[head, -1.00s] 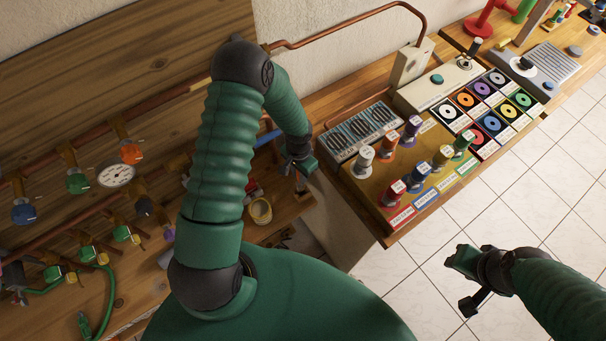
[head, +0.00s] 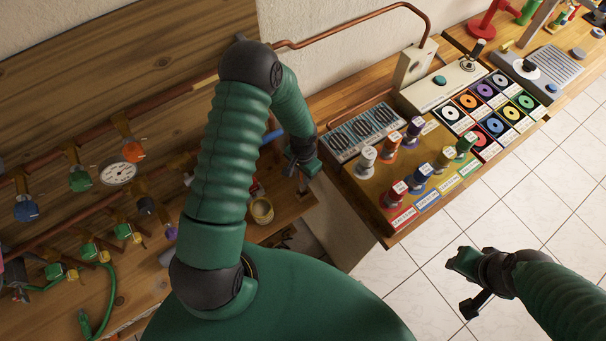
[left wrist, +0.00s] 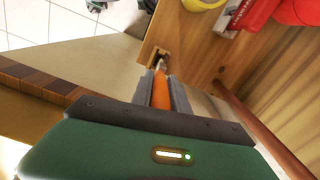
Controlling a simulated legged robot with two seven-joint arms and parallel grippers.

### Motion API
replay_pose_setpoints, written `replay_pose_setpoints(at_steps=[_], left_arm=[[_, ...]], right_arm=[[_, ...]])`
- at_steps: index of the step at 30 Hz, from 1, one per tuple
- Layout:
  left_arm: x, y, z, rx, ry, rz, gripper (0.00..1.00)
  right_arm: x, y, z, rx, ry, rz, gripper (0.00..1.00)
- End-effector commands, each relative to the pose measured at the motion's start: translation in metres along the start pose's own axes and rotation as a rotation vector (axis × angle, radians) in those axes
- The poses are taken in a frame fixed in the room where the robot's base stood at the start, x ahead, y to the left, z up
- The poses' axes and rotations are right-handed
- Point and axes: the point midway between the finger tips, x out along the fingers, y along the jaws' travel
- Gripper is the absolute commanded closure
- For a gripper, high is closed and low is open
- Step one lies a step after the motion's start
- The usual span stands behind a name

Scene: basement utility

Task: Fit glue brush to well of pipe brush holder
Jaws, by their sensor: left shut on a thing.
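My left gripper (head: 304,168) hangs over the right end of the left workbench. In the left wrist view its fingers (left wrist: 160,90) are shut on an orange-handled tool, which I take as the glue brush (left wrist: 160,92). The brush's metal end points at a small wooden block with a dark opening, which looks like the pipe brush holder's well (left wrist: 158,57). The tip overlaps the opening in this view; I cannot tell whether it is inside. The head view hides the brush behind the gripper. My right gripper (head: 466,284) is open and empty above the tiled floor.
A yellow tin (head: 262,210) stands on the bench near the left gripper. A red object (left wrist: 247,14) lies beyond the block in the wrist view. Piping with valves (head: 80,178) runs along the left.

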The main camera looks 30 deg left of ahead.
Motion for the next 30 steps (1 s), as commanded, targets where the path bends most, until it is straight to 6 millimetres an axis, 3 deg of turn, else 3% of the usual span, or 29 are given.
replay_pose_setpoints(at_steps=[17,30], left_arm=[[0.001,0.005,-0.001,0.001,-0.001,-0.005,1.00],[0.014,0.005,-0.001,0.001,-0.001,-0.004,1.00]], right_arm=[[0.001,0.000,0.000,0.000,0.000,0.000,0.64],[0.011,0.000,0.003,0.000,0.000,0.000,0.64]])
